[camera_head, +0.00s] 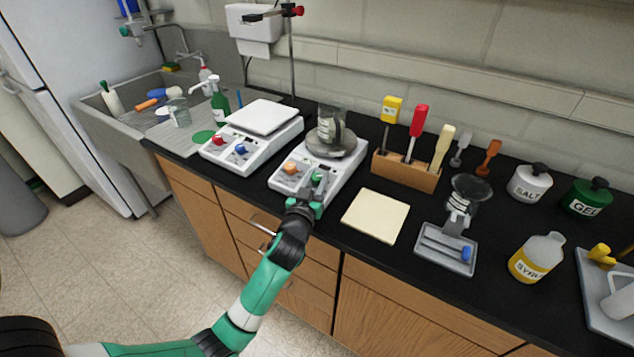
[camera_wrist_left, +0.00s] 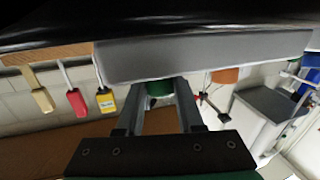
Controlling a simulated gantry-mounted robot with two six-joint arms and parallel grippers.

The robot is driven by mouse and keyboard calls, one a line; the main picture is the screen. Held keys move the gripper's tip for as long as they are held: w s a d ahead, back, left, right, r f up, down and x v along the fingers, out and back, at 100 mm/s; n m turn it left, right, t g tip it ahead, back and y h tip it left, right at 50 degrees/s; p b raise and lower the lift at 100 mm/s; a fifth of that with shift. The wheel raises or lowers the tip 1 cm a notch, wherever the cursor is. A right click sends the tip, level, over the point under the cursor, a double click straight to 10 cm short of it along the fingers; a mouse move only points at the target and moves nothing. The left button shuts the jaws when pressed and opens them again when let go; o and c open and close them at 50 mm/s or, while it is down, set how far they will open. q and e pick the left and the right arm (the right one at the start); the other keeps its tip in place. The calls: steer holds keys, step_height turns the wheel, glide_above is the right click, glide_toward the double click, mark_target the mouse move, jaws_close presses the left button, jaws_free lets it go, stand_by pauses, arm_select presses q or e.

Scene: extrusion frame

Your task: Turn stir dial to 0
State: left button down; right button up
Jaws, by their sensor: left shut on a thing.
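The white stirrer hot plate (camera_head: 345,180) stands on the black counter with a glass beaker (camera_head: 331,130) on its round plate. Its front has an orange dial (camera_head: 291,168) on the left and a green dial (camera_head: 318,177) on the right. My left gripper (camera_head: 315,184) is at the front right of the plate, shut on the green dial. In the left wrist view, which is upside down, the green dial (camera_wrist_left: 159,88) sits between the two fingers, and the orange dial (camera_wrist_left: 226,75) is to one side, untouched. Dial markings are too small to read. My right gripper is not in view.
A white balance (camera_head: 262,118) with a red and a blue knob stands left of the hot plate. A wooden rack (camera_head: 405,171) of coloured-handled tools is to the right. A pale yellow pad (camera_head: 375,216) lies near the front edge. A metal stand (camera_head: 291,65) rises behind.

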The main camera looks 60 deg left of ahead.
arm_select(q)
steer(key=c, duration=0.5)
jaws_free()
steer(key=shift+c, duration=0.2)
steer(key=shift+s+d, duration=0.1)
steer(key=p+v, duration=0.1)
steer(key=v, duration=1)
steer(key=shift+s+d, duration=0.15)
steer(key=shift+s, duration=0.05)
